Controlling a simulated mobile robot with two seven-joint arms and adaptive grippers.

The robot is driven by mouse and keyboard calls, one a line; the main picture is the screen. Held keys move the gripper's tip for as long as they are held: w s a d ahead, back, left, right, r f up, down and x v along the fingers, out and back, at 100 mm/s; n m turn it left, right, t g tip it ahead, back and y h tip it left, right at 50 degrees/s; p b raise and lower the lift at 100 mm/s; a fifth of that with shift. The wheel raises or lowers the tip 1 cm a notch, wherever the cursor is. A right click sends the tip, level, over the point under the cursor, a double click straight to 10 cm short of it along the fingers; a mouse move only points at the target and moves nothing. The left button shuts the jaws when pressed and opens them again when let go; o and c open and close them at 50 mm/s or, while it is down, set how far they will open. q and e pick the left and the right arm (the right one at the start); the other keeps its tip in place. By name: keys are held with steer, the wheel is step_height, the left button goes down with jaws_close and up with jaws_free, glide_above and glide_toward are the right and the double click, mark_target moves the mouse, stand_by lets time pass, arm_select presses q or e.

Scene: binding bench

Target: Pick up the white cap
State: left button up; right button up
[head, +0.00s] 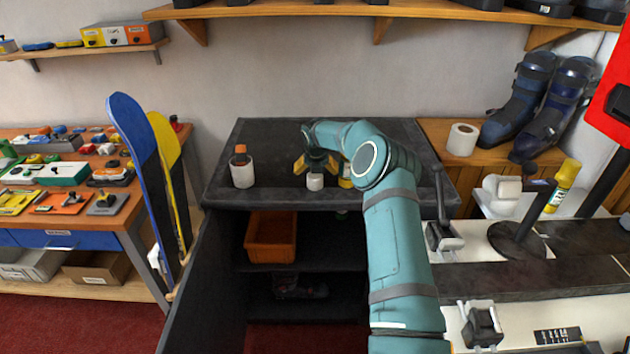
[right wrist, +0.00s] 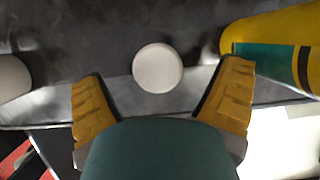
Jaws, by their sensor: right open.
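The white cap (head: 315,183) stands on the dark cabinet top, just below my right gripper (head: 316,166). In the right wrist view, the white cap (right wrist: 158,68) is a round white disc lying between the two spread yellow fingertips of my right gripper (right wrist: 164,72), with a gap on each side. The right gripper is open and empty. My left gripper is in neither view.
A yellow and green bottle (right wrist: 275,45) stands close to the right finger; it also shows in the head view (head: 345,174). An orange bin (head: 270,240) sits on the shelf below.

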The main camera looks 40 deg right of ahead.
mark_target(315, 179)
steer(key=x, duration=0.4)
steer(key=shift+a+f+b, duration=0.2)
steer(key=shift+f+b, duration=0.1)
steer(key=shift+f, duration=0.15)
steer(key=c, duration=0.9)
